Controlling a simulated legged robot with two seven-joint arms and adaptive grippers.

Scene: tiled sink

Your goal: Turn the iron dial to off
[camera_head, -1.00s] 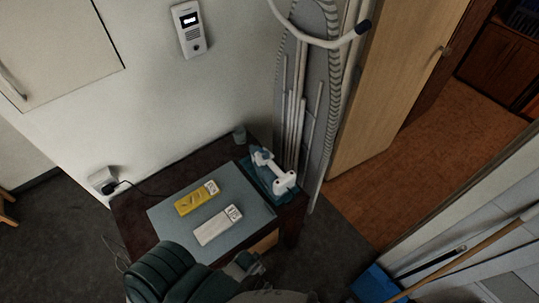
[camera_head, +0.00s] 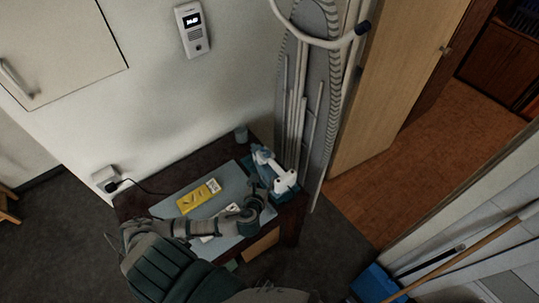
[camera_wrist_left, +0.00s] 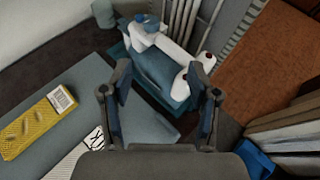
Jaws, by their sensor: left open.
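The iron (camera_head: 262,158) has a white and blue-teal body and sits on a teal base at the right end of the dark table. It also shows in the left wrist view (camera_wrist_left: 165,68), beyond my fingers. A small blue round part (camera_wrist_left: 140,18) shows at its far end; I cannot tell whether that is the dial, nor its setting. My left gripper (camera_head: 266,188) is over the table's right part, close to the iron's near end. In the left wrist view (camera_wrist_left: 160,82) its two fingers are spread and empty, with the iron ahead of them. My right gripper is out of view.
A yellow packet (camera_head: 198,196) and a white packet (camera_wrist_left: 82,158) lie on the grey mat (camera_head: 165,207). A small cup (camera_head: 241,134) stands at the table's back. An ironing board (camera_head: 316,90) leans behind the iron. A cable runs to the wall socket (camera_head: 106,179).

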